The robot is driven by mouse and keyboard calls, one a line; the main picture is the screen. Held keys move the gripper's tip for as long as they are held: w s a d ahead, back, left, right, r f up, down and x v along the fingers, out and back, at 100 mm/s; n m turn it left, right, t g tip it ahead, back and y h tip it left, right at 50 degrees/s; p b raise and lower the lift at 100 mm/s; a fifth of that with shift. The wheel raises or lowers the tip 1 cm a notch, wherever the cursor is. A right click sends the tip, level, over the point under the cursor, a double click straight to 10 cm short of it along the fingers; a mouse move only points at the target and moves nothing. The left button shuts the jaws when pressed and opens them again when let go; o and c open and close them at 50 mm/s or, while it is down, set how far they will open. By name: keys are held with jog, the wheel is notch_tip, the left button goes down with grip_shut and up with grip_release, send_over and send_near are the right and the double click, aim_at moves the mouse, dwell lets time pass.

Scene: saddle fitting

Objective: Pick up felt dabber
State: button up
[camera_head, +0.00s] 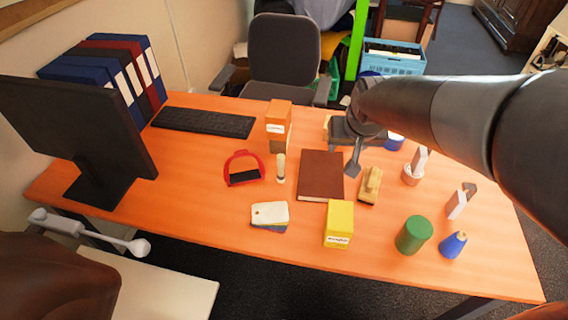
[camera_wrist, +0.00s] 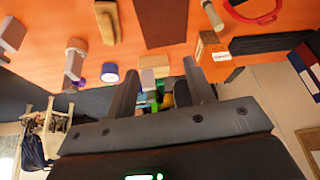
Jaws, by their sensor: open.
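A slim upright piece with a pale top (camera_head: 281,168), which looks like the felt dabber, stands on the orange desk between the red stirrup-shaped item and the brown book. A small upright piece in the wrist view (camera_wrist: 212,15), near the top edge, appears to be the same thing. My gripper (camera_head: 353,168) is above the desk near the book's right edge, to the right of the dabber and apart from it. In the wrist view its two fingers (camera_wrist: 163,88) are spread with nothing held between them.
The brown book (camera_head: 321,175), red stirrup-shaped item (camera_head: 244,169) and orange box (camera_head: 279,116) stand around the dabber. A wooden brush (camera_head: 370,185), yellow box (camera_head: 339,223) and green cylinder (camera_head: 414,235) are to the right. Bare desk lies left of the pale cards (camera_head: 269,214).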

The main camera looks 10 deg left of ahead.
jog(key=w+a+f+n, duration=0.1)
jog(key=w+a+f, duration=0.45)
jog(key=a, duration=0.25)
jog(key=n, duration=0.1)
send_near(281, 166)
jog(key=w+f, duration=0.1)
jog(key=shift+g, duration=0.3)
jog(key=x, duration=0.5)
jog(key=shift+w+a+f, duration=0.15)
jog(key=shift+w+a, duration=0.05)
jog(key=shift+a, duration=0.15)
jog(key=x, duration=0.3)
jog(key=shift+w+d+f, duration=0.2)
jog(key=shift+d+f, duration=0.05)
jog(key=shift+f, duration=0.05)
jog(key=shift+w+a+f, duration=0.15)
jog(key=shift+w+f, duration=0.15)
jog(key=shift+f, duration=0.35)
jog(key=shift+c, duration=0.6)
grip_shut()
jog(key=shift+r, duration=0.1)
